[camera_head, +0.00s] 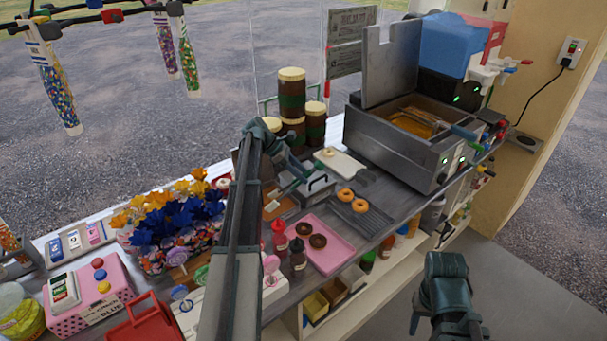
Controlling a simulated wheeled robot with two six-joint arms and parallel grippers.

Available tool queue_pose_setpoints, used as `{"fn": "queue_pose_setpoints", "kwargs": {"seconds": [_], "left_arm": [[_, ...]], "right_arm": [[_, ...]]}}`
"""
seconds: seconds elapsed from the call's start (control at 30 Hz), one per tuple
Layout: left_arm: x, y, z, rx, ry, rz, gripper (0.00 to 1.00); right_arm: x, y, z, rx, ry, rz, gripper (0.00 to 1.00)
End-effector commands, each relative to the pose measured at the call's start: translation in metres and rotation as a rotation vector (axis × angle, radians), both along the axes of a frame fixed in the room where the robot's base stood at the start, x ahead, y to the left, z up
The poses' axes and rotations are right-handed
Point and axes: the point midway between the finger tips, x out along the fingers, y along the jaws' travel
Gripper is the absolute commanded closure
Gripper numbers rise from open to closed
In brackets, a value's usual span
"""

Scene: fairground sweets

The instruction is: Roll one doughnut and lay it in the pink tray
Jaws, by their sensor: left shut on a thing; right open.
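The pink tray (335,257) lies on the counter with two dark brown doughnuts (318,241) near its back left. Two plain golden doughnuts (346,195) lie on a dark rack (372,222) behind and right of it. My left gripper (291,183) is over the counter behind the tray, beside a small grey box with a handle (318,187). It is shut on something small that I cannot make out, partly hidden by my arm. My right gripper (441,292) is open and empty, low in front of the counter, away from the tray.
A fryer (390,145) with a raised lid stands at the back right. Brown jars (292,90) stand behind my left gripper. A red bottle (279,236) and a dark bottle (298,254) stand at the tray's left. Flowers (170,215) and a pink box (95,295) crowd the left.

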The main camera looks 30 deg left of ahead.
Motion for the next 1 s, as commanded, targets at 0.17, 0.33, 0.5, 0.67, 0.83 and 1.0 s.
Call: {"fn": "queue_pose_setpoints", "kwargs": {"seconds": [0.17, 0.33, 0.5, 0.67, 0.83, 1.0], "left_arm": [[0.0, 0.001, 0.0, 0.0, 0.0, 0.0, 1.0], [-0.003, 0.009, 0.0, 0.0, 0.001, 0.001, 1.0], [-0.007, 0.018, 0.0, 0.0, 0.001, 0.001, 1.0], [-0.009, 0.02, 0.0, 0.0, 0.001, -0.001, 1.0], [-0.007, 0.017, 0.0, 0.0, 0.001, -0.001, 1.0], [-0.004, 0.008, 0.0, -0.001, 0.0, -0.001, 1.0]], "right_arm": [[0.0, 0.0, 0.0, 0.0, 0.0, 0.0, 0.5], [0.0, 0.0, 0.0, 0.0, 0.0, 0.0, 0.5], [0.0, 0.0, 0.0, 0.0, 0.0, 0.0, 0.5], [0.0, 0.0, 0.0, 0.0, 0.0, 0.0, 0.5], [0.0, 0.0, 0.0, 0.0, 0.0, 0.0, 0.5], [0.0, 0.0, 0.0, 0.0, 0.0, 0.0, 0.5]]}}
